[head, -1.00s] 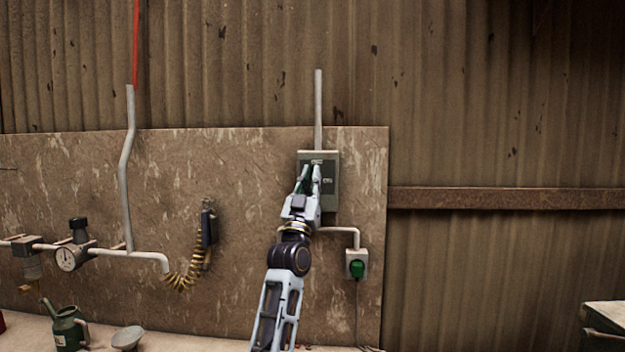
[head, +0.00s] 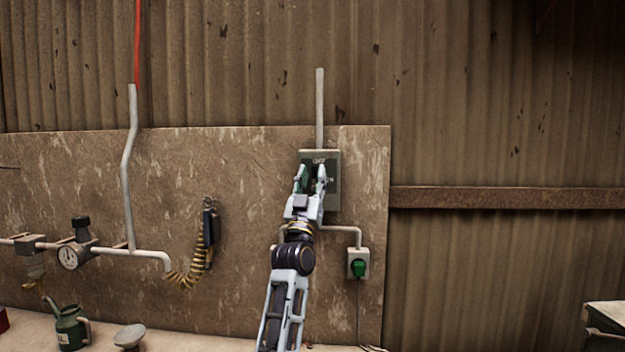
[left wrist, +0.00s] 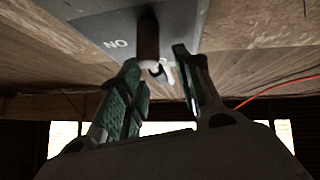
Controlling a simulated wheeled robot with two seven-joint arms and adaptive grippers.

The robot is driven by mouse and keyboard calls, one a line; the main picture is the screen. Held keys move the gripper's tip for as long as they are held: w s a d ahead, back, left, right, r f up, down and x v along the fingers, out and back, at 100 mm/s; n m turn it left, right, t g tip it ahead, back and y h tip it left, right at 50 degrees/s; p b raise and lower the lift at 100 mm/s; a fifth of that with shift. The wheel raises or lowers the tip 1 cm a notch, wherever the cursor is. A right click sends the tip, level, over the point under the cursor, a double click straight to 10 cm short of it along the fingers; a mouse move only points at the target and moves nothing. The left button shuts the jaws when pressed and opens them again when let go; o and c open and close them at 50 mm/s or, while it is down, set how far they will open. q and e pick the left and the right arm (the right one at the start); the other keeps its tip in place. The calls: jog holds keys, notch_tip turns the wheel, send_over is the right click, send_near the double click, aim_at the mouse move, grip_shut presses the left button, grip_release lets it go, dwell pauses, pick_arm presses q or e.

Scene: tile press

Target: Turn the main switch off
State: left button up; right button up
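The main switch is a grey box (head: 333,200) on the wall board, with a pipe rising from its top. My left gripper (head: 311,172) is in front of the box and covers part of its face. In the left wrist view the box face (left wrist: 95,28) carries pale letters. A dark switch handle (left wrist: 148,38) with a pale tip sticks out from it. The open left gripper (left wrist: 157,78) has a finger to either side of the handle tip, with gaps visible. I cannot tell the handle's setting. My right gripper is not in view.
A green-knobbed socket box (head: 358,264) hangs below right of the switch. A coiled yellow hose (head: 190,273) and a gauge (head: 70,256) are to the left. A green oil can (head: 70,328) and a funnel-like dish (head: 129,336) stand on the bench (head: 190,342).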

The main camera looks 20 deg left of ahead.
pick_arm(q)
jog(key=a+v, duration=0.1)
jog(key=v, duration=1.1)
jog(key=shift+d, duration=0.45)
dwell(0.4)
dwell(0.5)
